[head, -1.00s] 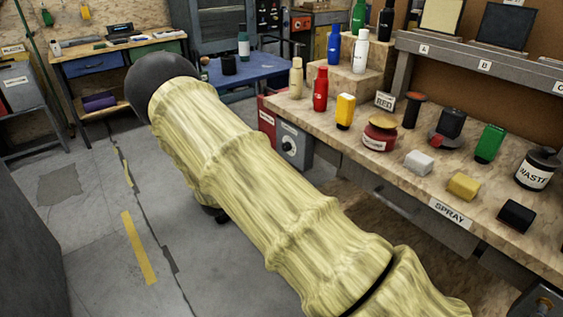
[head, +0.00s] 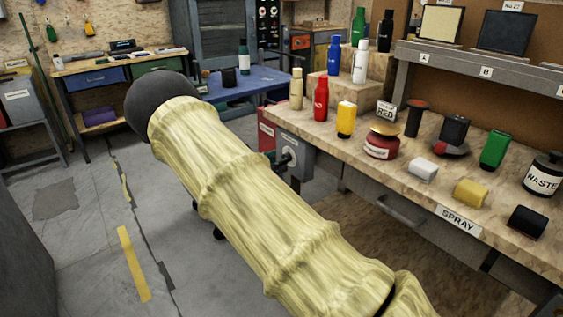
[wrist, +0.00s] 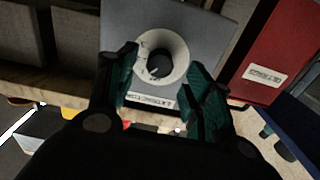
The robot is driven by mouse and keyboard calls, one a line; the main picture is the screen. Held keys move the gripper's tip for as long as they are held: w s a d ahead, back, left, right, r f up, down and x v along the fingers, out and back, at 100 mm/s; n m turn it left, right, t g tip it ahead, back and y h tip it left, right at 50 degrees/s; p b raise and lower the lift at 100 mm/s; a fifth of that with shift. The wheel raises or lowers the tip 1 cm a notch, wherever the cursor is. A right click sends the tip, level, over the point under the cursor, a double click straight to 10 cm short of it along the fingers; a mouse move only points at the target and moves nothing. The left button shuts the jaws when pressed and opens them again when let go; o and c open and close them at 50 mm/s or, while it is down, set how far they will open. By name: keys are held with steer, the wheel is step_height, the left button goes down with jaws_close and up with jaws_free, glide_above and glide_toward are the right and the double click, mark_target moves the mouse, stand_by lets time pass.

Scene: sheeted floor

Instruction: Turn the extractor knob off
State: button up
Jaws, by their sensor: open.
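The extractor control is a grey box (wrist: 205,22) with a round white dial (wrist: 179,50) and a dark knob (wrist: 160,64) at its centre. A label (wrist: 151,99) below the dial reads upside down in the wrist view. My gripper (wrist: 162,78) is open, its two green-padded fingers on either side of the dial in that view. I cannot tell whether they touch the knob. In the head view the grey box (head: 298,164) is at the front left end of the workbench, and my arm and gripper partly hide it.
A red box (wrist: 271,52) stands beside the grey one. The workbench (head: 400,190) carries bottles, jars, a waste pot (head: 542,174) and several blocks. A blue table (head: 255,84) stands behind. The floor at left is open.

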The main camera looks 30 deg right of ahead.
steer(key=shift+w+d, duration=0.1)
steer(key=shift+d, duration=1.2)
steer(key=c, duration=1)
